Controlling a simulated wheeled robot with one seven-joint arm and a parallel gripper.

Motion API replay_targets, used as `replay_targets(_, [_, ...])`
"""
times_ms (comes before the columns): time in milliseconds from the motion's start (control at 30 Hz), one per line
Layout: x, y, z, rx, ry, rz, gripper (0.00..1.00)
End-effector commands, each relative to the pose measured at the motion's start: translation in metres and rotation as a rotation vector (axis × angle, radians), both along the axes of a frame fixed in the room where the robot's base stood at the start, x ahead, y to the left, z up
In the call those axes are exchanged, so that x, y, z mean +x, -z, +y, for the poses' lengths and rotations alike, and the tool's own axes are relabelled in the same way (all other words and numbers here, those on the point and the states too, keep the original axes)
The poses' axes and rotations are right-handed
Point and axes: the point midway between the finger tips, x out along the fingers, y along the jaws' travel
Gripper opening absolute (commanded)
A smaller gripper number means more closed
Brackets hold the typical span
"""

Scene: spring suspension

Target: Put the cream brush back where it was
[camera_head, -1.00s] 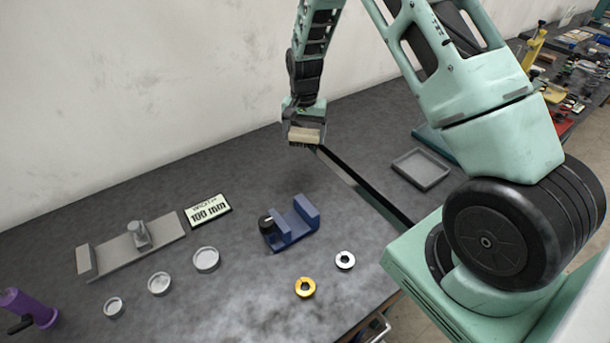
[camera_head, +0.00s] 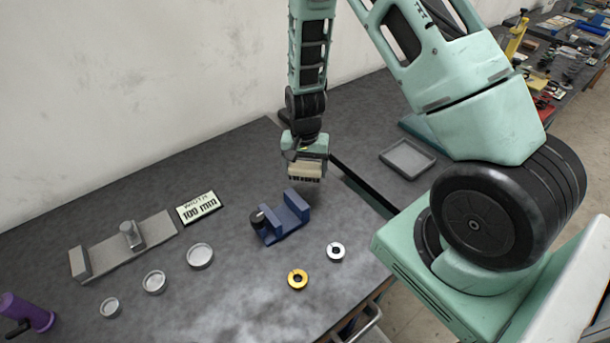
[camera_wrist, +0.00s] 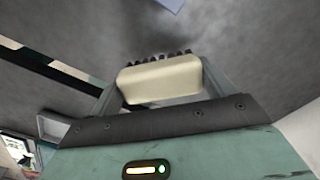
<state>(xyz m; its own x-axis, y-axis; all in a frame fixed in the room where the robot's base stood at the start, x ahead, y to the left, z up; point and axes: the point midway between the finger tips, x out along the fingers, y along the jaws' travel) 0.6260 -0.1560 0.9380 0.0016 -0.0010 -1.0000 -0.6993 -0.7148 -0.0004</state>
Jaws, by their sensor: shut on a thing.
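The cream brush (camera_head: 306,170) is a small cream block with dark bristles along its lower edge. My gripper (camera_head: 305,165) is shut on it and holds it above the table, behind and a little right of the blue vise-like fixture. In the wrist view the brush (camera_wrist: 160,80) sits between the two fingers, bristles pointing away from the palm. The spot where the brush stood before cannot be told from these frames.
The blue fixture (camera_head: 284,222) stands on the dark table in front of my gripper. A gold ring (camera_head: 298,280) and a silver ring (camera_head: 336,251) lie before it. A grey tray (camera_head: 408,158) stands at right. A width sign (camera_head: 199,207), small dishes (camera_head: 200,256) and a grey slide gauge (camera_head: 124,246) are at left.

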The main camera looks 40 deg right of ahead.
Motion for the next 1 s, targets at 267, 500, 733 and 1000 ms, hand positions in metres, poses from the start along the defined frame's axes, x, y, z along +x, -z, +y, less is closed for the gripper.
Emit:
replay_targets(267, [-0.001,0.033,0.000,0.001,0.000,0.003,0.60])
replay_targets(500, [0.000,0.038,0.000,0.001,0.000,0.001,0.60])
replay_targets(733, [0.000,0.041,0.000,0.001,0.000,0.001,0.87])
replay_targets(1000, [0.000,0.040,0.000,0.001,0.000,0.001,1.00])
